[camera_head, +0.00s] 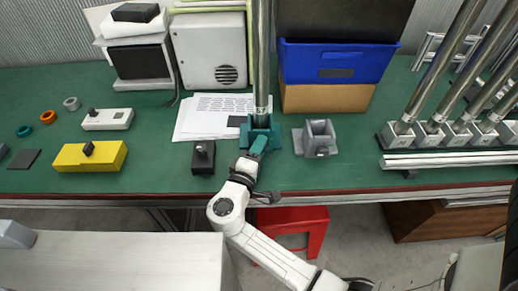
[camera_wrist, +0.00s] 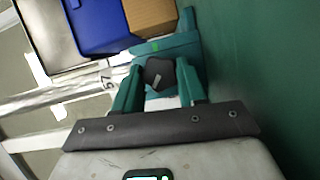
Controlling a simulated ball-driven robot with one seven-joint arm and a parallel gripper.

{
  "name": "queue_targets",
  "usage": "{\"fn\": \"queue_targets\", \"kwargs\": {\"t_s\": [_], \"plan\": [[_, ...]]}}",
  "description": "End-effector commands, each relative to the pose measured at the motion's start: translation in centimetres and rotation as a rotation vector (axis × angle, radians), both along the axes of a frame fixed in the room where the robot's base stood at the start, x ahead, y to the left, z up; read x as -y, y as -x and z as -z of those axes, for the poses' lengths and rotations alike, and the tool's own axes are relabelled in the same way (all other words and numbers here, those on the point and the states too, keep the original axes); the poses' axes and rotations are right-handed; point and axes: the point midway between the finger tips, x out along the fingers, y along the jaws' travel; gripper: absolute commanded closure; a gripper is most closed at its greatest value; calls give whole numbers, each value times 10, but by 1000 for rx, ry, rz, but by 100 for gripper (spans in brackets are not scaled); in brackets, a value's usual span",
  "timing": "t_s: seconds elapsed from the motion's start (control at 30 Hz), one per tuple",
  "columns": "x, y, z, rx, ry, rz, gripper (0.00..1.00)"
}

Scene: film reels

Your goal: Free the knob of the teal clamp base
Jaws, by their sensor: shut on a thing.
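The teal clamp base (camera_head: 275,136) stands on the green bench near its front edge, with an upright metal pole (camera_head: 261,60) rising from it. In the wrist view the base (camera_wrist: 168,46) lies just beyond the fingers, and the pole (camera_wrist: 75,96) runs off to the left. My gripper (camera_head: 256,147) reaches the front of the base. In the wrist view my gripper (camera_wrist: 160,82) has its teal fingers on either side of the dark knob (camera_wrist: 158,74), shut on it. The knob is hidden in the head view.
A grey clamp base (camera_head: 317,139) stands to the right, and a small black block (camera_head: 203,157) to the left. Papers (camera_head: 212,112) lie behind. A blue bin (camera_head: 335,62) stands on a cardboard box (camera_head: 325,98).

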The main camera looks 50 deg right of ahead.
Motion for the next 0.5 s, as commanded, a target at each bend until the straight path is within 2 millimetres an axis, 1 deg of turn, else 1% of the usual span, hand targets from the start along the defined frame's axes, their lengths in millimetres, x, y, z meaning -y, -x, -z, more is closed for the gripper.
{"fn": "queue_targets", "kwargs": {"t_s": [0.27,0.3,0.5], "plan": [[-1,-1,1,0,-2,-5,90],[-1,-1,1,0,-2,-6,56],[-1,-1,0,1,-1,-4,37]]}}
